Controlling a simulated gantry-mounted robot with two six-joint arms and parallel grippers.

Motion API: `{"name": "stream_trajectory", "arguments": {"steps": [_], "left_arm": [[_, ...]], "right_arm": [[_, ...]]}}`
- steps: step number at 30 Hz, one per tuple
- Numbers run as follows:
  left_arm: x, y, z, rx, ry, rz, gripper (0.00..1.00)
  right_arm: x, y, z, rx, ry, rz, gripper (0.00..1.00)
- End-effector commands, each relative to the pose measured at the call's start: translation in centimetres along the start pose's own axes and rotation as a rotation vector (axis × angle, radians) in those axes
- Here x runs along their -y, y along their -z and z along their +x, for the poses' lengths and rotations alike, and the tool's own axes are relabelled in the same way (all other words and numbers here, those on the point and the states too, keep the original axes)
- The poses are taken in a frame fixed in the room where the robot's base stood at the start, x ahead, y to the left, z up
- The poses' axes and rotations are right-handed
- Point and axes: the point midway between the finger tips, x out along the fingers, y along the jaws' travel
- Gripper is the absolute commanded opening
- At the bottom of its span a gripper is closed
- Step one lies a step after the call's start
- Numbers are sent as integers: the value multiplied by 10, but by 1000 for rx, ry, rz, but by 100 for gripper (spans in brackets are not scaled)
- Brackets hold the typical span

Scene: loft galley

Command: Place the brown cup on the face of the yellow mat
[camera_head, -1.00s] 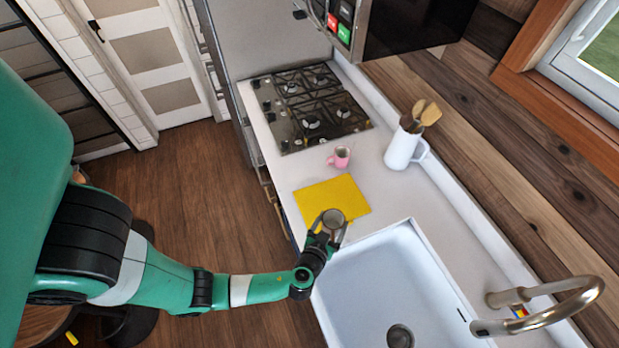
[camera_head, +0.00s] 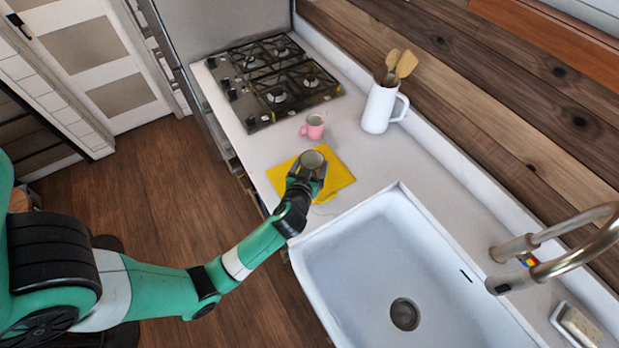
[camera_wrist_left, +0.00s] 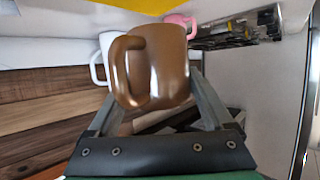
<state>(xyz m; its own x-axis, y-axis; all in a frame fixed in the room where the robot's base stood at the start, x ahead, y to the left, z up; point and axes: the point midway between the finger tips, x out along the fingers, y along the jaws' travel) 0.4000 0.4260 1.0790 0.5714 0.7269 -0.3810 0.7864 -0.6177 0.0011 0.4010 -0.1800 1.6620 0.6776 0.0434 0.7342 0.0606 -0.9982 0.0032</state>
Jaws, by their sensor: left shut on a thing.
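The brown cup (camera_wrist_left: 165,65) is between the fingers of my left gripper (camera_wrist_left: 165,105) in the left wrist view, its handle to the left. In the head view the cup (camera_head: 312,160) shows its open top, over the yellow mat (camera_head: 338,177). My left gripper (camera_head: 306,176) is shut on the cup and hides part of the mat. The mat lies flat on the white counter, and a strip of it (camera_wrist_left: 180,4) shows at the edge of the wrist view. Whether the cup touches the mat cannot be told. My right gripper is not in view.
A pink mug (camera_head: 313,127) stands just behind the mat. A white pitcher (camera_head: 379,108) with wooden utensils stands to its right. The black gas hob (camera_head: 270,83) is farther back. The sink (camera_head: 400,270) opens in front of the mat, under the tap (camera_head: 550,250).

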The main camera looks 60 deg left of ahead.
Motion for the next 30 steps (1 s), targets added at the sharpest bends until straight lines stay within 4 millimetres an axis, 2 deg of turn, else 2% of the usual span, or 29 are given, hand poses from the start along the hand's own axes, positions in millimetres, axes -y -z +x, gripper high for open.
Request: {"name": "stream_trajectory", "arguments": {"steps": [1,3,6,9,15,21,30], "left_arm": [[6,-7,16,-2,7,-2,17],[10,-14,31,1,6,2,17],[13,-25,51,0,3,1,17],[16,-31,62,-2,2,1,17],[17,-34,68,-2,0,2,17],[18,-63,82,1,0,3,17],[17,-64,83,-2,-1,1,17]], "right_arm": [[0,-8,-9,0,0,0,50],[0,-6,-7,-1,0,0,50],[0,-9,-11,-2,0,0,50],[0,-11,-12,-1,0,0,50],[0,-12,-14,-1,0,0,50],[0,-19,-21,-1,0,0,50],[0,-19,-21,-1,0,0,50]]}}
